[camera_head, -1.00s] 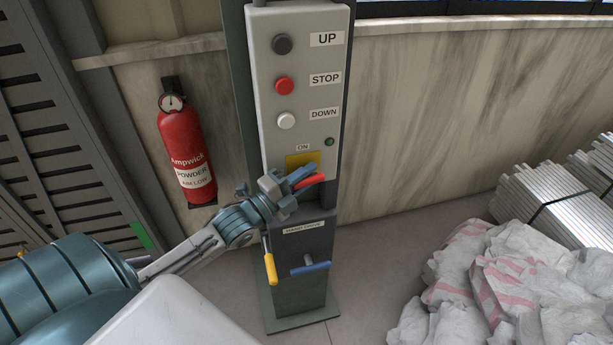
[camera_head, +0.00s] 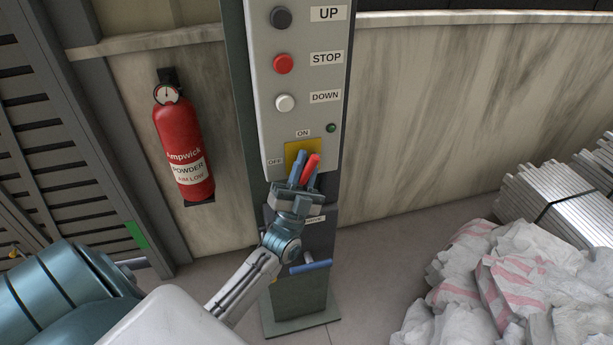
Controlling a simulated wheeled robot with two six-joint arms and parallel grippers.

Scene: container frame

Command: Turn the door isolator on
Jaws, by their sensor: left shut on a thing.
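The door isolator is a red handle (camera_head: 312,162) on a yellow plate (camera_head: 292,149) low on the grey control panel (camera_head: 263,115). An ON label (camera_head: 303,133) is above the plate and an OFF label (camera_head: 275,161) at its left. The handle slants upward, its top a little right of the ON label. My left gripper (camera_head: 305,168) is shut on the red handle, with a finger on each side of it, and hides its lower part. A small dark green lamp (camera_head: 331,127) is to the upper right. My right gripper is not in view.
Black, red and white buttons (camera_head: 284,63) marked UP, STOP and DOWN are above on the panel. A blue lever (camera_head: 310,266) sticks out below. A red extinguisher (camera_head: 182,145) hangs at left. White sacks (camera_head: 470,285) and bundled metal bars (camera_head: 555,195) lie at right.

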